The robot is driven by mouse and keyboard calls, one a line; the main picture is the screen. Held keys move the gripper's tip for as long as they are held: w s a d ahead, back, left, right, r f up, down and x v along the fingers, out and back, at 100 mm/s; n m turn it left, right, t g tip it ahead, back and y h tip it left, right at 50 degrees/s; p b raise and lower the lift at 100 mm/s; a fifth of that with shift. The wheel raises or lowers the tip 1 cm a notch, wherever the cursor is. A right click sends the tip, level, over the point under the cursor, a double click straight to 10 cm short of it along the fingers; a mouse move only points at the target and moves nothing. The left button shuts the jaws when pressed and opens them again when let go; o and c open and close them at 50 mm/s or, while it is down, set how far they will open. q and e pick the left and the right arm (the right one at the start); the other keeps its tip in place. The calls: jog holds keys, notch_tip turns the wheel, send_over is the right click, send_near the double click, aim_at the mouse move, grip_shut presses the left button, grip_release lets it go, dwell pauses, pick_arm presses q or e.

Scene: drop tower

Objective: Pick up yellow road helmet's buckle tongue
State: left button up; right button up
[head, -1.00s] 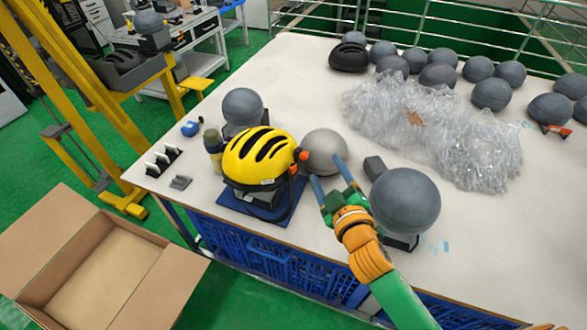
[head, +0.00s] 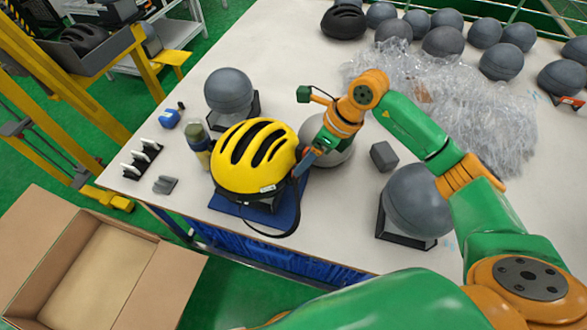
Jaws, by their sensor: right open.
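The yellow road helmet (head: 250,160) sits on a stand on a dark blue mat (head: 285,216) near the table's front edge. A black strap (head: 268,234) loops down from its right side. The buckle tongue cannot be made out; my gripper covers that side of the helmet. My right gripper (head: 307,163) is at the helmet's right rim, by the strap, pointing down and left. It is open, its fingers partly hidden, and whether it touches the strap cannot be told. My left gripper is not in view.
A grey ball (head: 330,140) stands just behind my right gripper. Another grey ball on a stand (head: 416,200) and a dark block (head: 384,156) are to the right. A bottle (head: 198,143) is left of the helmet. An open cardboard box (head: 110,275) is at the lower left.

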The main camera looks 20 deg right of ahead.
aim_at(296, 180)
jog(key=f, duration=0.1)
jog(key=s+a+f+b, duration=0.1)
jog(key=f, duration=0.1)
jog(key=shift+s+a+b, duration=0.2)
jog(key=shift+s+b, duration=0.05)
jog(key=shift+b, duration=0.15)
jog(key=w, duration=0.2)
jog(key=shift+w+d+f, duration=0.1)
jog(key=shift+w+f, duration=0.2)
jog(key=shift+f, duration=0.1)
jog(key=shift+c, duration=1.4)
jog(key=c, duration=0.4)
jog(key=shift+s+r, duration=0.15)
jog(key=shift+s, duration=0.1)
jog(key=c, duration=0.3)
jog(key=shift+s+r, duration=0.1)
jog(key=shift+s, duration=0.15)
jog(key=shift+c, duration=0.5)
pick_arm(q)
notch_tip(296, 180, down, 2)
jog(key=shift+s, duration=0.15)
pick_arm(e)
jog(key=shift+w, duration=0.1)
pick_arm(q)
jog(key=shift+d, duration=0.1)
pick_arm(e)
jog(key=shift+w, duration=0.1)
